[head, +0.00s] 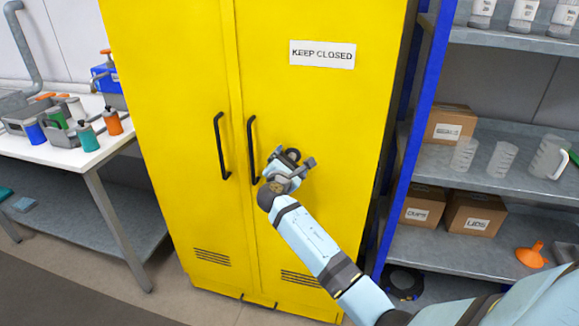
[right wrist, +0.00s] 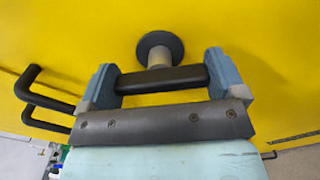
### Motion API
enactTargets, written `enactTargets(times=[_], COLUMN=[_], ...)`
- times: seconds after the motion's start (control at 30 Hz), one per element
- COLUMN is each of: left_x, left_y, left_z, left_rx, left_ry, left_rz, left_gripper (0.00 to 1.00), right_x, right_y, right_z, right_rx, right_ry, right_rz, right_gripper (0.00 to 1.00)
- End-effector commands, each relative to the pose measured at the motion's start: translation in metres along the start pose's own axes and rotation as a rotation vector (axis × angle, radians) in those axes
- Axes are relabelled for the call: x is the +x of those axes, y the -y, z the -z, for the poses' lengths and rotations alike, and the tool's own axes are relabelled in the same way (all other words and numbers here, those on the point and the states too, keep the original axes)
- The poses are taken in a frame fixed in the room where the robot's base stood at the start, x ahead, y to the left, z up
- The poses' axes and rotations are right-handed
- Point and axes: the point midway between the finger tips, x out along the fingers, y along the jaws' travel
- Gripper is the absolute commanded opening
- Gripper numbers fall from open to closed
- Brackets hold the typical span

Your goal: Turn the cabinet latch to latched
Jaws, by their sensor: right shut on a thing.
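The yellow cabinet (head: 305,110) stands upright with both doors closed. Its latch has a round dark base (right wrist: 160,46), a pale stem and a dark bar (right wrist: 162,79). My right gripper (head: 291,160) is at the right door, just right of the door handles. In the right wrist view, my right gripper (right wrist: 162,80) is shut on the latch bar, with one blue-grey finger at each end. In the head view the gripper mostly hides the latch, and I cannot tell its setting. My left gripper is not in view.
Two black door handles (head: 220,146) (head: 251,150) stand out left of my right gripper. A "KEEP CLOSED" sign (head: 322,54) is above it. A white table (head: 60,152) with bottles is at left. Grey shelves (head: 487,182) with boxes are at right.

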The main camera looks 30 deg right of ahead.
Motion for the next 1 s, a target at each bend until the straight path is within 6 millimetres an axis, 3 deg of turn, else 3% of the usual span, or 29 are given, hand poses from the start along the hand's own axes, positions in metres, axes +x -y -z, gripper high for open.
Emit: enactTargets(times=[0.4,0.6,1.0], left_x=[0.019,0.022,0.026], left_y=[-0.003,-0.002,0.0], left_z=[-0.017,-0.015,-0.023], left_rx=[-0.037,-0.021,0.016], left_ry=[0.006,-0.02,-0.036], left_rz=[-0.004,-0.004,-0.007], left_gripper=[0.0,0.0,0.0], right_x=[0.0,0.0,0.0], right_y=[0.003,0.003,0.001], right_z=[0.004,0.004,0.002], right_rx=[0.4,0.579,0.83], right_ry=[-0.001,0.0,0.0], right_rz=[0.001,0.002,0.001], right_gripper=[0.66,0.66,0.66])
